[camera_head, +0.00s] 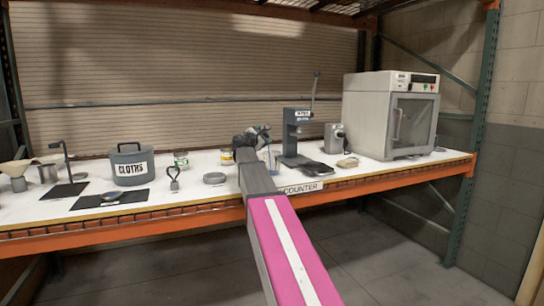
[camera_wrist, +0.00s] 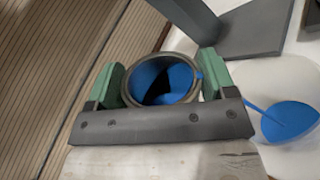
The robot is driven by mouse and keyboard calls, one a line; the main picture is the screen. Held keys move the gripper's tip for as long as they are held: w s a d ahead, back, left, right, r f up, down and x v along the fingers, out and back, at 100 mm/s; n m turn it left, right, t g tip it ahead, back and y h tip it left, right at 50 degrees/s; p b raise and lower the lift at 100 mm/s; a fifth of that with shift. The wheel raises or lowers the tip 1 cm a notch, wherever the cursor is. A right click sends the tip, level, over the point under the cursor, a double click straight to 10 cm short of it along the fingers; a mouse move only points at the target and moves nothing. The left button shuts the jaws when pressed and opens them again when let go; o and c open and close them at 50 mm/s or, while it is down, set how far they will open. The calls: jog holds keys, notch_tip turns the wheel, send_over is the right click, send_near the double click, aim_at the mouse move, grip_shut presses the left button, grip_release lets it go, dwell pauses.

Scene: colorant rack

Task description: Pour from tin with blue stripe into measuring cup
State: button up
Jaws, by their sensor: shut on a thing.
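My gripper (camera_wrist: 162,82) is shut on an open grey tin (camera_wrist: 138,84) between its green finger pads. Blue liquid shows inside the tin, and a little blue is on its right rim. The tin's stripe cannot be made out. To the right in the wrist view, a pale, rounded vessel (camera_wrist: 295,155), apparently the measuring cup, has a blue pool and a thin blue streak in it. In the head view my gripper (camera_head: 252,140) is over the counter, largely hidden by my arm. The clear measuring cup (camera_head: 271,158) is partly visible just right of it.
A grey press stand (camera_head: 298,135) is close right of the cup; its dark base (camera_wrist: 245,28) is near the tin. Two other tins, green-labelled (camera_head: 181,160) and yellow-labelled (camera_head: 227,157), stand left. A cloths bin (camera_head: 131,165) and a white oven (camera_head: 375,110) are farther out.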

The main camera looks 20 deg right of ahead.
jog(key=shift+s+d+r+m, duration=0.1)
jog(key=shift+s+r+m, duration=0.05)
jog(key=shift+m, duration=0.5)
jog(key=shift+s+d+r+m, duration=0.1)
jog(key=shift+m, duration=0.55)
dwell(1.4)
jog(key=shift+s+f+m+h+p, duration=0.1)
jog(key=shift+f+m+h+p, duration=0.25)
jog(key=shift+m+p, duration=0.3)
dwell(1.0)
jog(key=shift+r+n, duration=0.4)
jog(key=shift+n, duration=0.25)
jog(key=shift+w+a+f+n, duration=0.15)
jog(key=shift+w+n, duration=0.1)
jog(key=shift+n, duration=0.45)
jog(key=shift+w+a+f+n, duration=0.1)
jog(key=shift+w+f+n, duration=0.1)
jog(key=shift+n, duration=0.5)
